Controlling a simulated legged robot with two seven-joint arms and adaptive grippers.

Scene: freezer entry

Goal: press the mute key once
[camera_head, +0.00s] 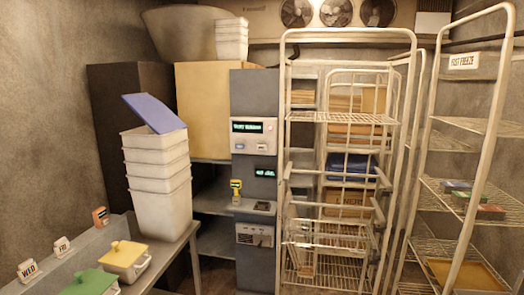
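A grey column (254,210) stands in the middle of the view. It carries a light control panel (254,140) with a lit green display and small keys below it. The key lettering is too small to read, so I cannot tell which one is the mute key. A second small lit display (264,173) sits lower on the column. Below it are a yellow handheld device (236,190), a dark recess and a label plate (255,236). Neither of my grippers is in view.
A white wire cart (346,119) stands just right of the column, and a wire shelf rack (470,131) is further right.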

